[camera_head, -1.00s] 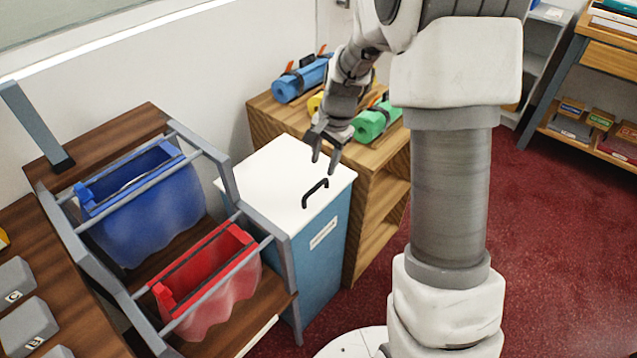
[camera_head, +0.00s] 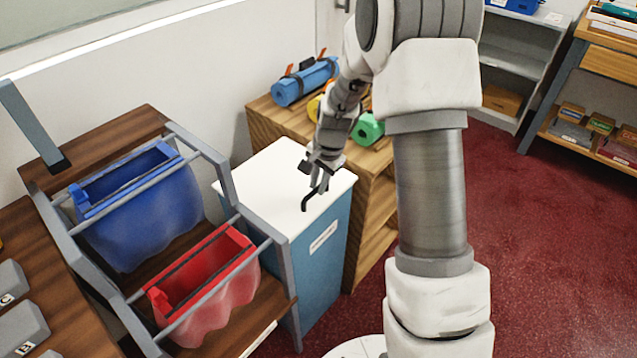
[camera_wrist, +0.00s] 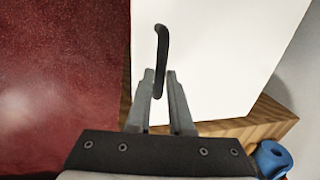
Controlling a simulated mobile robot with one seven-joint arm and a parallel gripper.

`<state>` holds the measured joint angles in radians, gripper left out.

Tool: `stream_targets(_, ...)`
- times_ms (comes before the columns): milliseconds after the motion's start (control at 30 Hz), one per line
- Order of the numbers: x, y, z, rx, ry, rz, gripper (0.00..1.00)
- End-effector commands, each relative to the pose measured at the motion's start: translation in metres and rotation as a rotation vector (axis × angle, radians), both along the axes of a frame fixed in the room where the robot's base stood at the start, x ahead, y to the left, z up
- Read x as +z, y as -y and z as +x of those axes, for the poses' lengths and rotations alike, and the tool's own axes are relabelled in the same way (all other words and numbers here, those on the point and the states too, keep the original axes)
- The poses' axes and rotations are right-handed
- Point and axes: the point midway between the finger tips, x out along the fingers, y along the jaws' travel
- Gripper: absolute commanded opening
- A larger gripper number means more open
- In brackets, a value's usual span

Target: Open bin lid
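The bin (camera_head: 322,262) is a blue box with a white label and a flat white lid (camera_head: 262,190), which lies shut on top. A black bar handle (camera_head: 305,203) stands on the lid near its front edge, partly hidden by my gripper in the head view. My gripper (camera_head: 319,181) is low over the lid at the handle. In the wrist view my gripper (camera_wrist: 161,82) has its two fingers apart, and the near end of the black handle (camera_wrist: 161,48) shows between the fingertips. I cannot tell whether either finger touches it.
A rack with a blue bag (camera_head: 140,215) and a red bag (camera_head: 208,290) stands close at the bin's left. A wooden shelf (camera_head: 372,225) with rolled mats (camera_head: 305,82) stands behind and right. Red carpet (camera_head: 540,230) is open at the right.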

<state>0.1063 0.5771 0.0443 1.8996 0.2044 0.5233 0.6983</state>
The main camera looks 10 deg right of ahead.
Motion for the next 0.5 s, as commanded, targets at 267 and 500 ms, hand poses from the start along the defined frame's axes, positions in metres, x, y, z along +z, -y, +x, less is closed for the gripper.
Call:
stream_targets(267, 0.0002, 0.0001, -0.0001, 0.0, 0.0, 0.0, 0.0)
stream_targets(500, 0.0002, 0.0001, -0.0002, 0.0, 0.0, 0.0, 0.0)
